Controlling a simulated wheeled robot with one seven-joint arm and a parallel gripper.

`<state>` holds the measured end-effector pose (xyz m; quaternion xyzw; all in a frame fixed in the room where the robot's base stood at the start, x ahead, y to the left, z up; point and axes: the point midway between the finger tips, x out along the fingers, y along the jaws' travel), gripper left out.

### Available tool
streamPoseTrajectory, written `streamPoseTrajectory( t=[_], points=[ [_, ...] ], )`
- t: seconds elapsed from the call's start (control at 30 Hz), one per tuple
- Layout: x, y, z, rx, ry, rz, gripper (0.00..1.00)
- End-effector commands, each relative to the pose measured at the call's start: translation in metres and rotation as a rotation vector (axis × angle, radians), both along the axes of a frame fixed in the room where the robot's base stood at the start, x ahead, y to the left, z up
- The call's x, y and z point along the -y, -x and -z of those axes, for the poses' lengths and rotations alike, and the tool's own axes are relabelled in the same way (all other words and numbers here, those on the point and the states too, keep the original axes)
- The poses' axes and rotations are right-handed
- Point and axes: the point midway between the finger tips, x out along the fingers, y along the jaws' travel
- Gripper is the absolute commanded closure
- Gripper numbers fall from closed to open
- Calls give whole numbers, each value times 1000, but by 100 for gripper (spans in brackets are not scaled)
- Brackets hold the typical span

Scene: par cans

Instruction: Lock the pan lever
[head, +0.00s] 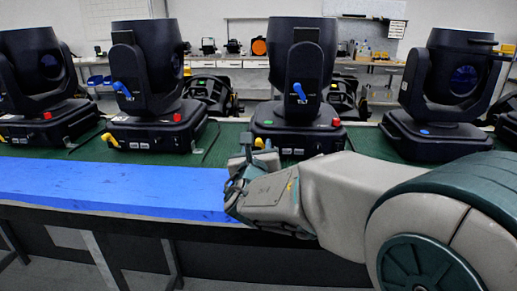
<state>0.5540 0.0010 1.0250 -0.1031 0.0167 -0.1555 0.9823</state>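Several black moving-head lights stand in a row on a green-topped bench. The one nearest my gripper is the middle-right light (297,90). It has a blue lever (299,92) on its yoke arm. Its base has a red button (335,122) and a small yellow lever (259,143) at the front left corner, just beside my gripper. My gripper (243,160) is in front of that corner, with its fingers pointing up and toward the base. It seems to hold nothing. Finger spacing and any contact with the lever are too small to tell.
Another light (148,85) to the left has a blue yoke lever and a yellow base lever (110,140). A light (445,90) stands at right, behind my arm. A bare blue strip (110,188) runs along the bench front. Back counters (230,64) hold small items.

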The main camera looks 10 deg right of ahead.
Motion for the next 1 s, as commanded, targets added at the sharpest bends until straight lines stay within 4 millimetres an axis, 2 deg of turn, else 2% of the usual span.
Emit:
streamPoseTrajectory(
  t=[0.3,0.33,0.4,0.47,0.77,1.0],
  points=[
    [1,-3,-1,1,0,0,63],
    [1,-3,-1,1,0,0,65],
    [1,-3,-1,1,0,0,85],
    [1,-3,0,1,0,0,100],
    [2,-3,1,6,-14,1,100],
    [5,-2,3,39,-108,0,100]
  ],
)
